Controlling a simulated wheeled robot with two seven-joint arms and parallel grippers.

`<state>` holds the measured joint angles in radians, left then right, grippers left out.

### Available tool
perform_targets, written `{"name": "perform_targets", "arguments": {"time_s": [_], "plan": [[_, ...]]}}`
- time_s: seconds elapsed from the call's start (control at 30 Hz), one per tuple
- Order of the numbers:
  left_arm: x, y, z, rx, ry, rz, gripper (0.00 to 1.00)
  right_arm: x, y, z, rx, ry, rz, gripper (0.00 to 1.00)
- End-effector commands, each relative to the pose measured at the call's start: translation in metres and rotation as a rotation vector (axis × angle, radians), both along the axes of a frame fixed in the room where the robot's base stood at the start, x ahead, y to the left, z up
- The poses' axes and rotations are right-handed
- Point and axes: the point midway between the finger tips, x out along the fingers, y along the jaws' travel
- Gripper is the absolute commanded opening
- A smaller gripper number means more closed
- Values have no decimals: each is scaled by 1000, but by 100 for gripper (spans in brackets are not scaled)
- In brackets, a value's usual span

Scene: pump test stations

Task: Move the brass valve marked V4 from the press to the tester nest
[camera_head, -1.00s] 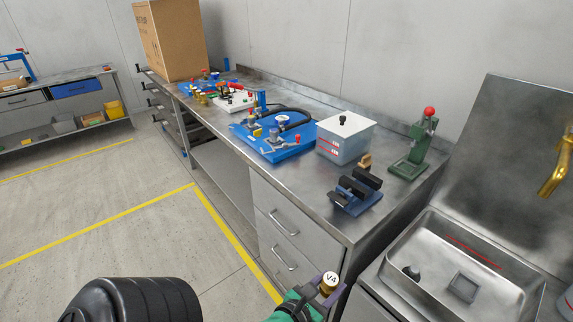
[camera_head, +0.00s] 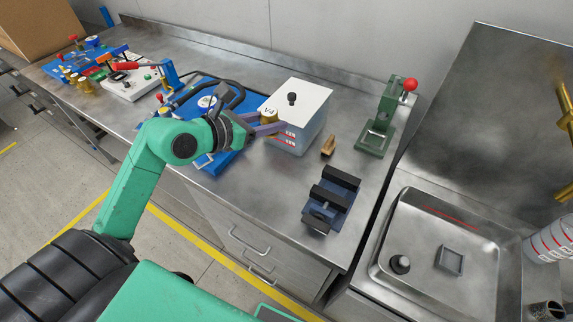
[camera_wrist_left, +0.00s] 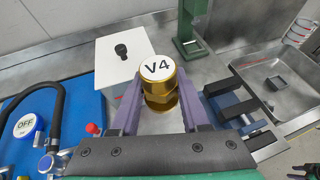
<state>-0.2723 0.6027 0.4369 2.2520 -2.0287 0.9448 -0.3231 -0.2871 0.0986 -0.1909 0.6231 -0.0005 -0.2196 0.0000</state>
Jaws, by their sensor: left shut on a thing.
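The brass valve with a white V4 cap (camera_head: 269,113) is held by my left gripper (camera_head: 273,125); the valve also shows upright between the purple fingers in the left wrist view (camera_wrist_left: 158,82). In the head view it appears in front of the white-lidded box, over the bench; its height is hard to tell. The green press (camera_head: 381,122) with a red ball handle stands at the right back, apart from the gripper. The blue board with hoses (camera_head: 214,163), likely the tester, lies just left, partly hidden by my left arm. I cannot make out its nest.
The white-lidded box (camera_head: 310,97) stands close by the held valve. A dark blue vice (camera_head: 331,200) sits near the front edge, with a small wooden-handled brush (camera_head: 328,146) behind it. A sink (camera_head: 440,255) is at the right. Another station (camera_head: 128,84) stands farther left.

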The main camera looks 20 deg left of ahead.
Motion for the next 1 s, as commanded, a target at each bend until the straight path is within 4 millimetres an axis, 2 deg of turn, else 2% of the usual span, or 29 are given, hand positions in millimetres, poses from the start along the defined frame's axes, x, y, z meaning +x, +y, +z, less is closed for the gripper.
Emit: {"name": "perform_targets", "arguments": {"time_s": [0.07, 0.13, 0.33, 0.4, 0.5, 0.63, 0.8, 1.0], "plan": [[0, 2, -5, -5, 6, 0, 0, -1, 2, 0, 3, 2, 1, 50], [-1, 1, -24, -8, 11, 0, 0, -3, 7, 0, 9, 5, 1, 50], [-1, 2, -94, -9, 10, 3, 0, -21, 24, -8, 31, 30, 3, 50], [-2, 2, -118, -8, 10, 2, 0, -21, 24, -12, 32, 32, 4, 50], [-1, 2, -143, -6, 6, 2, 0, -19, 22, -17, 28, 28, 5, 50], [-1, 2, -162, -5, 3, 1, 0, -12, 18, -21, 23, 18, 5, 50], [-1, 2, -195, -6, 4, 2, 0, -10, 15, -30, 20, 15, 2, 50], [-2, 2, -197, -1, 1, -1, 0, -10, 15, -28, 19, 14, 1, 50]]}}
